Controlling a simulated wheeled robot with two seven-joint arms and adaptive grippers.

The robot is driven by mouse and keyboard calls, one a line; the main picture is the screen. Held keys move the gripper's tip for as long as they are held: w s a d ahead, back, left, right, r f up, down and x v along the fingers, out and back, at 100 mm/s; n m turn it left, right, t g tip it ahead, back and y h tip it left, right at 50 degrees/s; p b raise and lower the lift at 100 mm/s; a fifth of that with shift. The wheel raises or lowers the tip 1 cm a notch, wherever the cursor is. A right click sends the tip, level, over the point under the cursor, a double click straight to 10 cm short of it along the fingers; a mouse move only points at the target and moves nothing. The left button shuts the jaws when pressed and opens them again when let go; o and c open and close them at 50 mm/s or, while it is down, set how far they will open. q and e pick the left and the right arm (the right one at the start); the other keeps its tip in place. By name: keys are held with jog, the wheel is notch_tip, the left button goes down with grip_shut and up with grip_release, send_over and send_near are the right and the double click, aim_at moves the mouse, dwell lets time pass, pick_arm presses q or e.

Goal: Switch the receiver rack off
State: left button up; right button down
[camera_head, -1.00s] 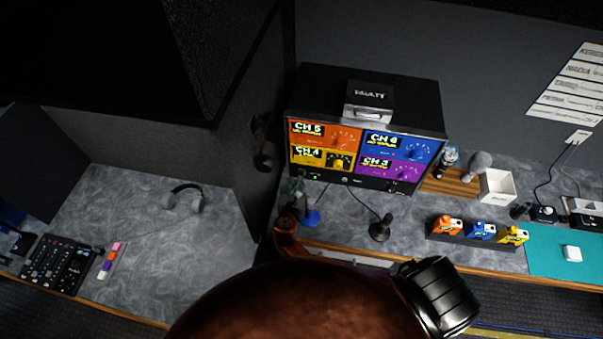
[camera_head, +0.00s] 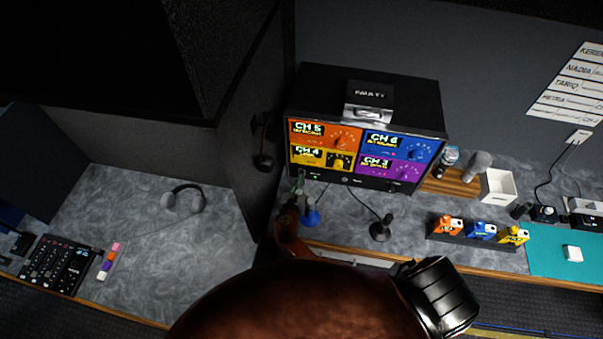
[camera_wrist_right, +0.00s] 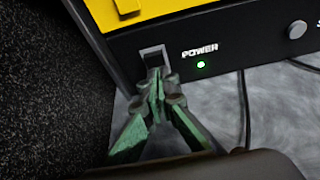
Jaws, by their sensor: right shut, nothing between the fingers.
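The receiver rack (camera_head: 291,113) is a black box on the counter with four coloured channel panels, CH 5, CH 6, CH 4 and CH 3. In the right wrist view, its lower front strip (camera_wrist_right: 247,52) carries a rocker switch (camera_wrist_right: 153,56) beside the word POWER and a lit green light (camera_wrist_right: 201,64). My right gripper (camera_wrist_right: 157,84) is shut and empty, its greenish fingertips just below and against or very near the switch; contact is unclear. In the head view the right gripper (camera_head: 299,184) is small, at the rack's lower left corner. My left gripper is not visible.
A box marked FAULTY (camera_head: 369,102) sits on the rack. A dark partition stands close left.

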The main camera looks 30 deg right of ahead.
jog(key=shift+p+v, duration=0.65)
jog(key=shift+v, duration=0.15)
jog(key=shift+p+v, duration=1.5)
jog(key=shift+v, duration=1.15)
jog(key=shift+w, duration=0.1)
